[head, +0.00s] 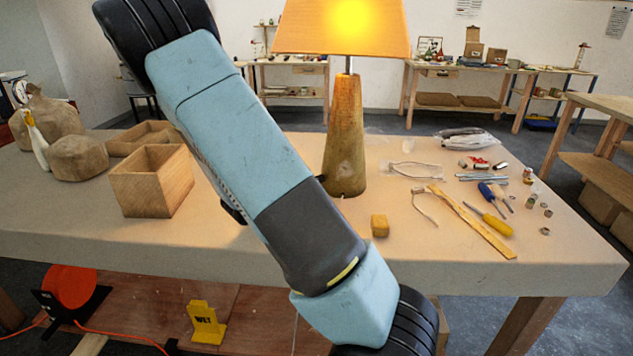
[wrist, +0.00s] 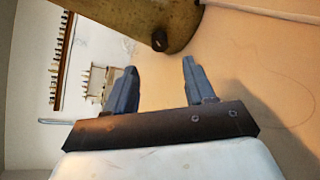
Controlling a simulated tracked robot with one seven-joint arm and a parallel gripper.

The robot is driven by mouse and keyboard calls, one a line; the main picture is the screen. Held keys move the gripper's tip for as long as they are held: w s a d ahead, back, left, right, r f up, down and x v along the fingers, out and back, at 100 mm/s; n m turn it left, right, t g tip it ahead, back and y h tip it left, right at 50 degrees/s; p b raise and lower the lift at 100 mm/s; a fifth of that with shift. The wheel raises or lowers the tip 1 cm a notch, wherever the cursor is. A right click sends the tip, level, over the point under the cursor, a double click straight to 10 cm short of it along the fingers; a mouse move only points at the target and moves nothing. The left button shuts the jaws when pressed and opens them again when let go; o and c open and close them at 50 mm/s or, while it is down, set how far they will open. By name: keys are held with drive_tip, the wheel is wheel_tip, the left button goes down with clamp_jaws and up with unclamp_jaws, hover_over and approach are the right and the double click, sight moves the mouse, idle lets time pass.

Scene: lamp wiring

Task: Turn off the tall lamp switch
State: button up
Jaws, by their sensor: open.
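The tall lamp (head: 345,135) stands on the table with its orange shade (head: 340,28) glowing, so it is lit. Its tapered brown base also fills the top of the wrist view (wrist: 120,15). A small dark knob, which looks like the switch (wrist: 160,41), sticks out low on that base. My gripper (wrist: 159,66) is open and empty. Its two fingertips point at the lamp base, with the knob just beyond the gap between them and apart from both. In the head view my arm crosses in front of the table and the gripper cannot be made out.
The table (head: 262,262) holds an open wooden box (head: 152,182) at left and a small wooden block (head: 380,226) right of the lamp. A wooden strip (head: 472,222), a yellow screwdriver (head: 492,222) and loose small parts lie farther right. The tabletop close around the lamp base is mostly clear.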

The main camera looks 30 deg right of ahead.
sight(320, 179)
drive_tip(key=x, duration=0.9)
drive_tip(key=shift+w+d, duration=0.15)
drive_tip(key=shift+d, duration=0.2)
clamp_jaws()
